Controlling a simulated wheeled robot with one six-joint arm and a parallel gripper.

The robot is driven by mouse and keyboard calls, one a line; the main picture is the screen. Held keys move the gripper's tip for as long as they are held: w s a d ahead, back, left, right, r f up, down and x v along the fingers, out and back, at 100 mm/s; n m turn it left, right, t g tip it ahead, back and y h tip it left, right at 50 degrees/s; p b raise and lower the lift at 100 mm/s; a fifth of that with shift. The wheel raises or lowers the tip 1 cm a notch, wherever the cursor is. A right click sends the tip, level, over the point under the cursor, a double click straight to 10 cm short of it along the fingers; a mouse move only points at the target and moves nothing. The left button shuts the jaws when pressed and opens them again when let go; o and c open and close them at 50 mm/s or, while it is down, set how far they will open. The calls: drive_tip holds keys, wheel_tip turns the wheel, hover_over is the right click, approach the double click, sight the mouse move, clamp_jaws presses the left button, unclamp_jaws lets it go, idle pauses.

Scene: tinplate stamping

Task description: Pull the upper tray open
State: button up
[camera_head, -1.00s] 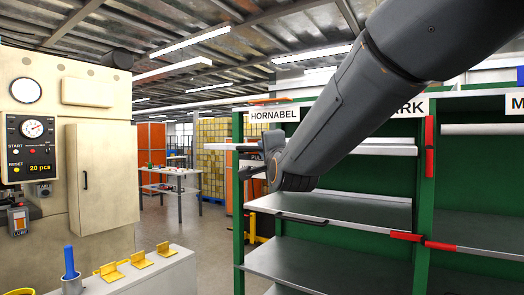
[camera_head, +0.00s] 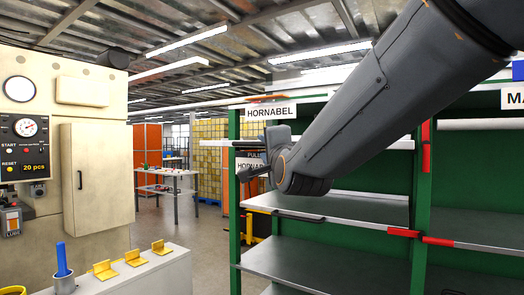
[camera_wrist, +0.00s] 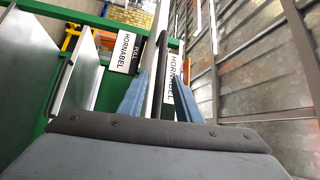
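The upper tray (camera_head: 385,145) is a pale-edged shelf board in the green rack (camera_head: 234,215), under the HORNABEL sign (camera_head: 271,111). My gripper (camera_head: 258,160) is at the left end of its front edge. In the wrist view, the blue-grey fingers of my gripper (camera_wrist: 161,78) stand apart, with a pale bar and a dark strip running between them. I cannot tell whether either finger touches them. My arm hides much of the upper tray and its handle in the head view.
A lower tray (camera_head: 345,208) with a dark front handle lies below my gripper, and another grey shelf (camera_head: 310,262) below that. Red pieces (camera_head: 403,232) mark the right post. A cream press (camera_head: 95,175) and a bench with yellow parts (camera_head: 133,257) stand left. Floor shows between.

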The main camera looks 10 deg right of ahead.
drive_tip(key=shift+s+f, duration=0.15)
drive_tip(key=shift+s, duration=0.65)
drive_tip(key=shift+d, duration=0.1)
drive_tip(key=s+d+f+n+g+h, duration=0.1)
drive_tip(key=s+f+n+g, duration=0.15)
drive_tip(key=f, duration=0.65)
drive_tip(key=s+d+f+n+g, duration=0.1)
drive_tip(key=d+f+n+g, duration=0.2)
drive_tip(key=f, duration=0.7)
drive_tip(key=s+f+n+g+h, duration=0.15)
drive_tip(key=f+g, duration=0.25)
drive_tip(key=f, duration=0.5)
drive_tip(key=s+d+f+n+g, duration=0.2)
drive_tip(key=s+f+n+g, duration=0.2)
drive_tip(key=s+f, duration=0.5)
drive_tip(key=s+d+f+n+g, duration=0.3)
drive_tip(key=s+f, duration=0.5)
drive_tip(key=s, duration=0.4)
drive_tip(key=shift+d+f+n+g, duration=0.35)
drive_tip(key=shift+n+g, duration=0.25)
drive_tip(key=shift+g, duration=0.65)
